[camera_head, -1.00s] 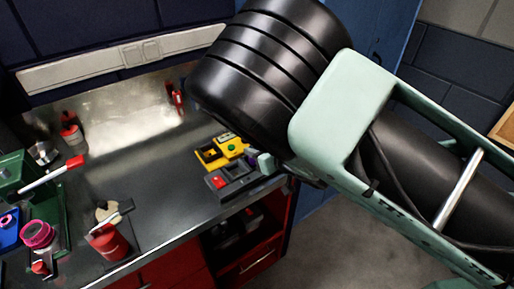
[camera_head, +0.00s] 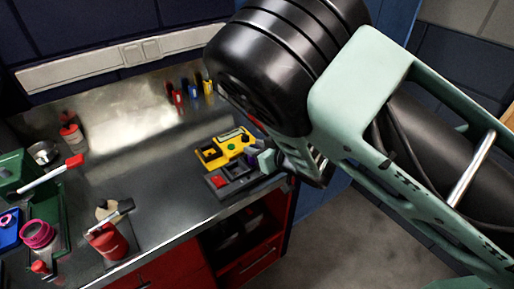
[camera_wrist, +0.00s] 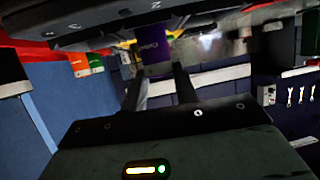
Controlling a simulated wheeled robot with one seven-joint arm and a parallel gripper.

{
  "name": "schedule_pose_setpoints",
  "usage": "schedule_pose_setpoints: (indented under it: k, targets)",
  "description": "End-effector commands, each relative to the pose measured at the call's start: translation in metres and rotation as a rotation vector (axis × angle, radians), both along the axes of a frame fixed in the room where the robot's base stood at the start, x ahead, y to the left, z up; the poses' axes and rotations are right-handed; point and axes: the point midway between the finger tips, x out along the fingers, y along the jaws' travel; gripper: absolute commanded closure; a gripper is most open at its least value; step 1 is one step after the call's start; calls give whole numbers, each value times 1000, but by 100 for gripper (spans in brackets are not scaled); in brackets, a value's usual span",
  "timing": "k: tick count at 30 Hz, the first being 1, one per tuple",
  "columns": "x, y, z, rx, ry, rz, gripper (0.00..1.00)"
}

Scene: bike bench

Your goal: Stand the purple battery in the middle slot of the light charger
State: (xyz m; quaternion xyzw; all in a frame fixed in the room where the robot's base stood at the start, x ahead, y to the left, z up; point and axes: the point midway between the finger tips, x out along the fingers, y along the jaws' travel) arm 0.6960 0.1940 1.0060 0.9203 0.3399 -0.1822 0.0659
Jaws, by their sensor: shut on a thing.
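My gripper (camera_head: 262,160) is at the right end of the dark grey charger (camera_head: 224,189) in the head view. In the wrist view, my gripper (camera_wrist: 160,80) is shut on the purple battery (camera_wrist: 153,44), which has pale writing on it. The battery's far end meets a dark edge with white marks at the top; I cannot tell whether it is in a slot. In the head view a small part of the purple battery (camera_head: 251,155) shows beside the fingers. A red piece (camera_head: 217,182) sits at the charger's left end.
A yellow charger-like box (camera_head: 208,154) with a green part stands just behind the dark charger. Red, blue and yellow items (camera_head: 193,90) stand at the back wall. The bench middle is clear.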

Motion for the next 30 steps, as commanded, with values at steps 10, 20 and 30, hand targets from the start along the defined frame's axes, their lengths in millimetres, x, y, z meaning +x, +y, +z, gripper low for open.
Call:
schedule_pose_setpoints:
  k: [10, 20, 30]
  targets:
    - [0, 0, -2, -1, 0, 0, 97]
    - [0, 0, -9, -1, 0, 0, 97]
    - [0, 0, -11, -1, 0, 0, 62]
